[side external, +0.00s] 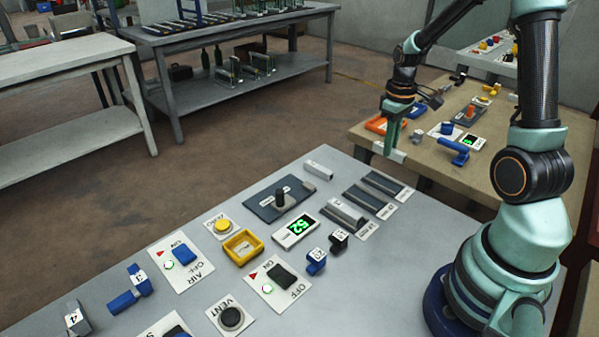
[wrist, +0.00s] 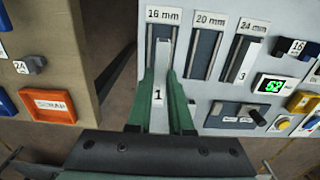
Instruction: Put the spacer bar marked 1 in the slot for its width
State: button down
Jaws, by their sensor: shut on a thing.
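My gripper (side external: 391,143) is shut on the pale grey spacer bar marked 1 (wrist: 158,97). In the side external view it is held in the air by the bench's far edge, apart from the slots. In the wrist view the bar lies between the green fingers, its far end overlapping the 16 mm slot (wrist: 155,50) in the picture; its height there is unclear. The 20 mm slot (wrist: 201,55) looks empty. A bar marked 3 (wrist: 241,60) lies in the 24 mm slot (side external: 334,221). Another light bar (side external: 318,169) lies loose on the grey bench.
Near the slots are a dark plate with a knob (side external: 280,200), a green-lit display (side external: 297,230), a yellow tray (side external: 243,247) and small blue and black clamps. Switch panels fill the front. A gap separates this bench from a brown table (side external: 440,175).

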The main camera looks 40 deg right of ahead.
aim_at(383, 183)
notch_tip(383, 183, down, 8)
jog(key=shift+f, duration=0.15)
dwell(0.3)
jog(key=c, duration=0.8)
grip_release()
jog(key=shift+f, duration=0.15)
notch_tip(383, 183, up, 12)
jog(key=shift+r, duration=0.1)
jog(key=s+a+r+t, duration=0.1)
jog(key=a+r+t, duration=0.1)
jog(key=a+r, duration=0.2)
jog(key=s+a+r+t, duration=0.1)
jog(key=a+r, duration=0.2)
jog(key=a, duration=0.6)
jog(key=s+a+r+t, duration=0.2)
jog(key=a+r, duration=0.2)
jog(key=a, duration=0.3)
jog(key=shift+a+r+t, duration=0.25)
jog(key=shift+r+t, duration=0.05)
